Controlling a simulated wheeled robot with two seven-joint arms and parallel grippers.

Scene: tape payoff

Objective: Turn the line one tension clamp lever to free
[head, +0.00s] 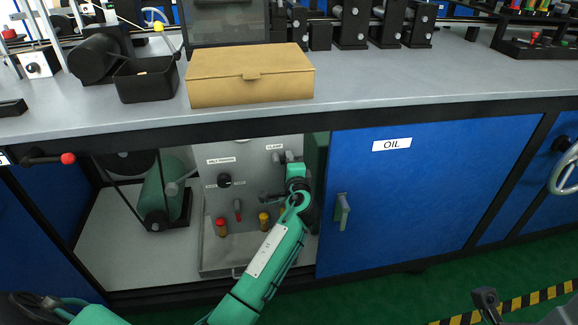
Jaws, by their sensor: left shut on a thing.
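A grey panel (212,245) stands inside the open cabinet under the bench, with a small label that seems to read CLAMP at its upper right. My left arm reaches up to it from below. My left gripper (288,160) is at the panel's upper right, under that label, shut on a small grey part there that looks like the clamp lever. The gripper and wrist hide most of the lever, so its angle cannot be told. A dark grey end at the lower right (487,299) looks like my right gripper, away from the panel; its jaws are unclear.
The panel also carries a black knob (224,181), a red-topped fitting (221,227) and a yellow-topped fitting (264,221). A green motor (165,190) with a belt is left of it. The blue OIL door (420,195) closes off the right side. A cardboard box (250,75) sits on the bench.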

